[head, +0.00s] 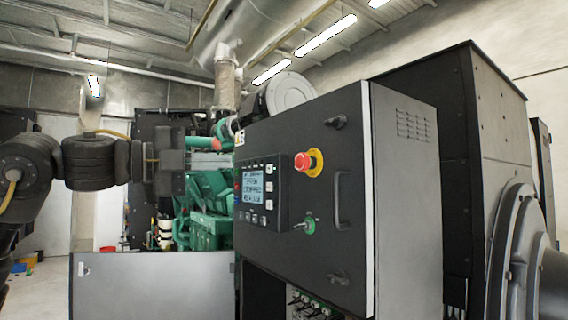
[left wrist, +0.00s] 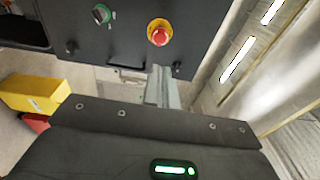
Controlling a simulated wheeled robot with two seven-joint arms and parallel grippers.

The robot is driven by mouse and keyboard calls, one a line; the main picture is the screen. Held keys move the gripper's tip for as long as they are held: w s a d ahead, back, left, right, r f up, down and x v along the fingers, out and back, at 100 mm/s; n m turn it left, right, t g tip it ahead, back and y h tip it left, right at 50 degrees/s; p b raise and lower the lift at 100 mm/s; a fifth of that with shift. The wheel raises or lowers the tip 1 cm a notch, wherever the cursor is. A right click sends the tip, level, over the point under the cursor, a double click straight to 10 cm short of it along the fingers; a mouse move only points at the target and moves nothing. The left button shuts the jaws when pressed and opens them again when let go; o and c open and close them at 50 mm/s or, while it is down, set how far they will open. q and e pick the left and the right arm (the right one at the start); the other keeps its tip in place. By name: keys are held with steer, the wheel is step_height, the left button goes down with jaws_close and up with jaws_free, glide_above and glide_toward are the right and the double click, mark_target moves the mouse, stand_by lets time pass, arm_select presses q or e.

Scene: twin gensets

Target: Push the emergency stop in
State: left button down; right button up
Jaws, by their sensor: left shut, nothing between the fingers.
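The emergency stop (head: 309,162) is a red mushroom button on a yellow collar, on the dark door of the control cabinet. In the left wrist view the emergency stop (left wrist: 159,34) lies just beyond the fingertips. My left gripper (head: 222,160) is at the left of the cabinet, level with the button and apart from it. In the left wrist view its grey fingers (left wrist: 160,75) are shut with nothing between them. How far in the button sits is hard to tell. My right gripper is not in view.
The cabinet door also carries a display panel (head: 257,190), a green key switch (head: 304,227) and a protruding handle (head: 341,200). A green engine (head: 205,210) stands behind my left gripper. A yellow box (left wrist: 40,95) shows in the left wrist view.

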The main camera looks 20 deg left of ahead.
arm_select(q)
steer(key=shift+w, duration=0.25)
steer(key=shift+d, duration=0.1)
steer(key=p, duration=0.7)
glide_toward(297, 162)
steer(key=x, duration=0.5)
steer(key=shift+w+d+r, duration=0.15)
steer(key=shift+d+r, duration=0.1)
steer(key=shift+w+d+f, duration=0.15)
steer(key=shift+w+d, duration=0.25)
steer(key=shift+w, duration=0.1)
steer(key=shift+a, duration=0.1)
